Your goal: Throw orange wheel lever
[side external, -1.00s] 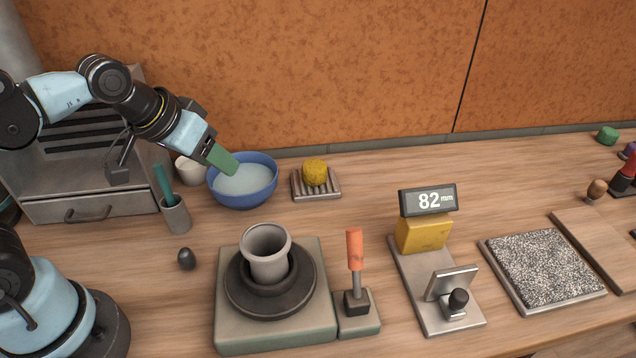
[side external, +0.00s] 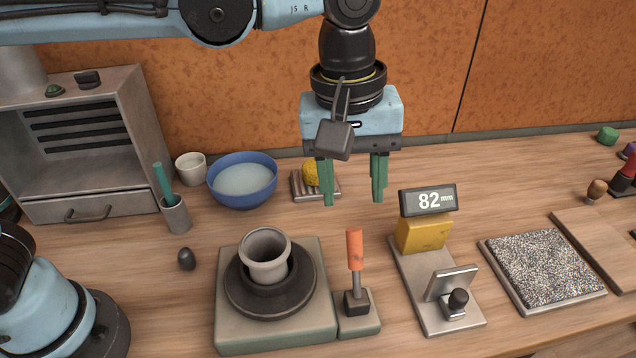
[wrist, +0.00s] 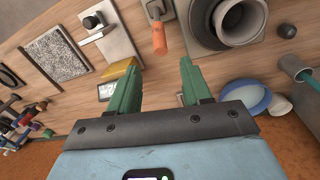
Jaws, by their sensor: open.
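The orange lever (side external: 355,250) stands nearly upright on a small grey-green base (side external: 358,322) at the right of the wheel. The dark round wheel (side external: 240,293) sits on a square block and carries a grey clay pot (side external: 265,262). My gripper (side external: 352,202) points down with its green fingers apart and empty, above and behind the lever. In the wrist view, the lever (wrist: 159,38) shows beyond the gap between my fingertips (wrist: 160,74), apart from them.
A gauge reading 82 mm (side external: 428,200) stands on a yellow block close to the lever's right. A blue bowl (side external: 243,198) and a ribbed dish with a yellow sponge (side external: 311,173) lie behind. A speckled tray (side external: 545,268) is at the right.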

